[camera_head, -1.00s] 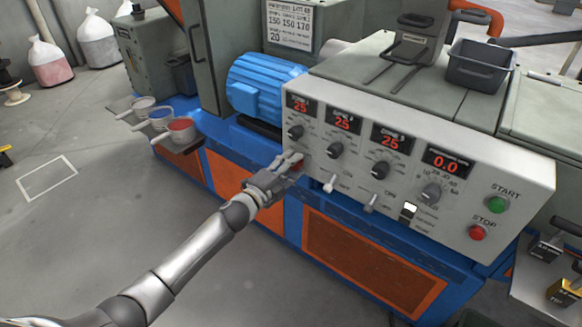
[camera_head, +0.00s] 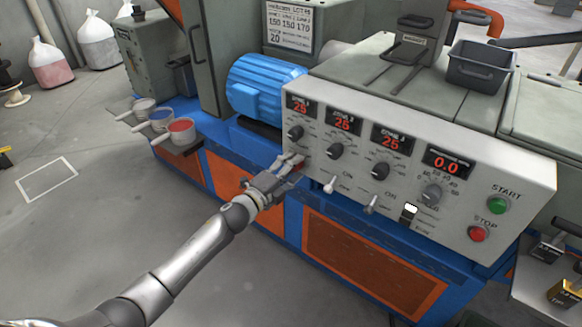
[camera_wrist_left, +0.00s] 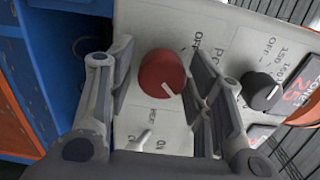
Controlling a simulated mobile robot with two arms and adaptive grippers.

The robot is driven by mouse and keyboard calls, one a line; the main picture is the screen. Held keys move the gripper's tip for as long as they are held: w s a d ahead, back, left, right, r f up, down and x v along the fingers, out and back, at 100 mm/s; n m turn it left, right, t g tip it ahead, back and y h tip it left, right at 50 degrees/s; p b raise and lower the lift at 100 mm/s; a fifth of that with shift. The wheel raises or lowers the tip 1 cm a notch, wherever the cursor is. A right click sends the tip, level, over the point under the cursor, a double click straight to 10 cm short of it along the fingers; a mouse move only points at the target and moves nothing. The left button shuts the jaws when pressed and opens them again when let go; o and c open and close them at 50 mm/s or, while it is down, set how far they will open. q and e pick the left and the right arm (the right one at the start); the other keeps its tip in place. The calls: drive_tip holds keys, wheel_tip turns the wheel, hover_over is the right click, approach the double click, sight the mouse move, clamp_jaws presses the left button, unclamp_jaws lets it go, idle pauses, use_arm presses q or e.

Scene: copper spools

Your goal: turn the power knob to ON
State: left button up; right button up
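The red power knob (camera_wrist_left: 162,72) sits on the pale control panel (camera_head: 470,205). A white pointer line on it slants down and right in the left wrist view. My left gripper (camera_head: 291,163) is at the panel's lower left, with its two fingers apart on either side of the knob. The left-hand finger in the wrist view has a clear gap to the knob; the right-hand finger is very close, and I cannot tell whether it touches. In the head view the fingers hide most of the red knob. My right gripper is in neither view.
A black knob (camera_wrist_left: 262,91) is close beside the right-hand finger. Toggle switches (camera_head: 331,184) stick out below the zone knobs. A green start button (camera_head: 498,205) and red stop button (camera_head: 478,234) are at the right.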

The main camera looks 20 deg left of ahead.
use_arm(q)
drive_tip(key=shift+o, duration=0.3)
drive_tip(key=v, duration=1.2)
drive_tip(key=shift+r, duration=0.1)
